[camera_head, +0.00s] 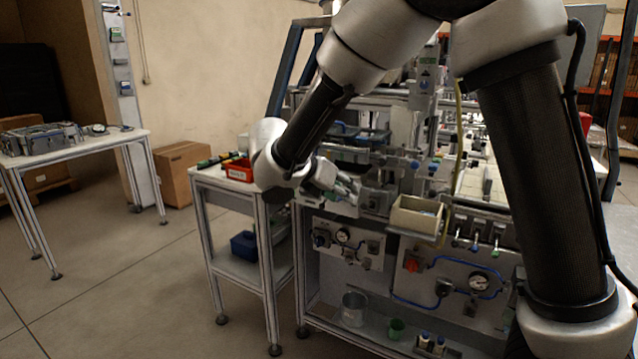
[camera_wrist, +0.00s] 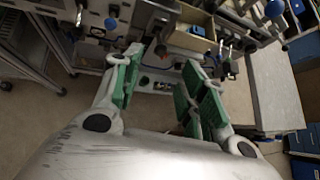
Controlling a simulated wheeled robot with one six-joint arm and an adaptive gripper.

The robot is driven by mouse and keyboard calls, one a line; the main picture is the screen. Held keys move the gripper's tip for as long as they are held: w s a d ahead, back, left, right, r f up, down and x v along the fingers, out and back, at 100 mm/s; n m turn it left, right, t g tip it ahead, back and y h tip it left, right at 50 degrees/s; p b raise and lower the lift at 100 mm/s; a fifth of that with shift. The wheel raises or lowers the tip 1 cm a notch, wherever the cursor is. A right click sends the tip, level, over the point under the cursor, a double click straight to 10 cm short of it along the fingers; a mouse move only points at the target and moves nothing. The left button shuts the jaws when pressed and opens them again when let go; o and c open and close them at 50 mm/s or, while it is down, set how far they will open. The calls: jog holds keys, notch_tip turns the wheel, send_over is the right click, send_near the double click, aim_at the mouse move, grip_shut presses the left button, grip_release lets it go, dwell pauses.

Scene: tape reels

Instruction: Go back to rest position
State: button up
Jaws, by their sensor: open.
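My gripper (camera_wrist: 162,92) is open in the wrist view, its green-padded fingers spread apart with nothing between them. In the head view my gripper (camera_head: 345,190) is small and partly hidden by my own wrist, in front of the workstation (camera_head: 385,228). My arm arches across the upper right of the head view. I cannot tell whether the fingers touch anything. No tape reel can be made out clearly in either view.
A beige bin (camera_head: 415,217) sits on the workstation front, right of my gripper. A side cart (camera_head: 228,190) with a red bin (camera_head: 239,170) stands left. A table (camera_head: 75,146) and cardboard box (camera_head: 184,171) stand farther left. Floor between them is clear.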

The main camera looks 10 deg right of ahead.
jog(key=s+d+f+m+g+y, duration=0.3)
jog(key=s+d+m+g, duration=0.2)
jog(key=s+d+m, duration=0.55)
jog(key=s+d+r+m+t+y, duration=0.1)
jog(key=s+d+r+m+y, duration=0.1)
jog(key=s+d+r+m, duration=0.2)
jog(key=s+d+r+m+t+y, duration=0.2)
jog(key=s+d+r+m, duration=0.3)
jog(key=s+m, duration=0.8)
jog(key=shift+s+d+y, duration=0.35)
jog(key=shift+d+y, duration=0.35)
jog(key=shift+d, duration=1.1)
